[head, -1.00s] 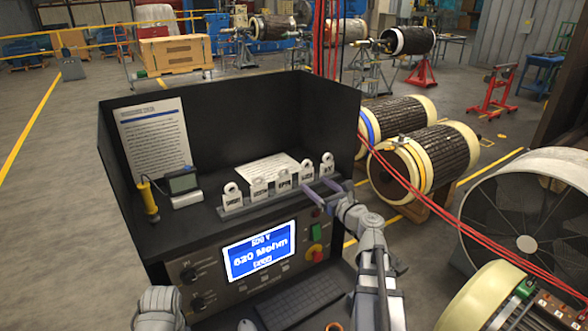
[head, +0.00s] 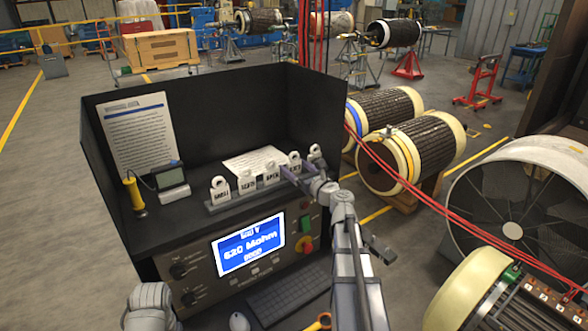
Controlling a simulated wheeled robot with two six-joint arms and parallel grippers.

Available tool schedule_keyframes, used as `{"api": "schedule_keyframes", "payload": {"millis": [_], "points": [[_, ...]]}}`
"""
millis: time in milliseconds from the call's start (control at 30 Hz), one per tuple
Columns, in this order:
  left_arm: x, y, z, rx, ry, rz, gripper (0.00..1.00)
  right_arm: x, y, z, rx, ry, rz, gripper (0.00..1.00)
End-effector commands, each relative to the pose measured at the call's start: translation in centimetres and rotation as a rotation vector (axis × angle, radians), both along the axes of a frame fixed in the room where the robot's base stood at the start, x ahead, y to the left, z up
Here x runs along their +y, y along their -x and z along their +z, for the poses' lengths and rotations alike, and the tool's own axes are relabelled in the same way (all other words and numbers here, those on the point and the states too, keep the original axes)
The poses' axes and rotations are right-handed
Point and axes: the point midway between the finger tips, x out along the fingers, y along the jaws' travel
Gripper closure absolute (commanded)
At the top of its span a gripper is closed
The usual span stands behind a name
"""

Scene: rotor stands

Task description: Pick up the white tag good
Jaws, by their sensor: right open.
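Several white tags with ring tops stand in a row in a grey holder (head: 232,202) on the black test bench. The visible ones include the leftmost tag (head: 220,193), the second tag (head: 247,183), the third tag (head: 270,174), the fourth tag (head: 295,161) and the rightmost tag (head: 316,154). Their lettering is too small to tell surely which one reads good. My right gripper (head: 288,174) is open and empty, with its fingers close to the third and fourth tags and partly covering the holder; contact cannot be told. My left gripper is out of view.
A meter (head: 172,184) and a yellow probe (head: 133,194) stand at the bench's left. A paper sheet (head: 252,160) lies behind the tags. Black walls (head: 215,115) enclose the back and sides. The screen (head: 248,245) and keyboard (head: 288,296) are in front. Red cables (head: 420,188) hang at right.

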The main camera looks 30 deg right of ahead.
Motion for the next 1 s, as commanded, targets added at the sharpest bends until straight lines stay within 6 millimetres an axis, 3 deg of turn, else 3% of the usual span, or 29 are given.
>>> {"api": "schedule_keyframes", "payload": {"millis": [267,667,1000], "points": [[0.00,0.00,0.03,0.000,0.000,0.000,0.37,0.12,-0.61,0.03,0.000,0.000,0.000,0.21],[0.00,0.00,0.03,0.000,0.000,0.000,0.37,0.10,-0.59,0.03,0.000,0.000,0.000,0.66],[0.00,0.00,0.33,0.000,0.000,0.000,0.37,0.10,-0.59,0.33,0.000,0.000,0.000,0.67]]}}
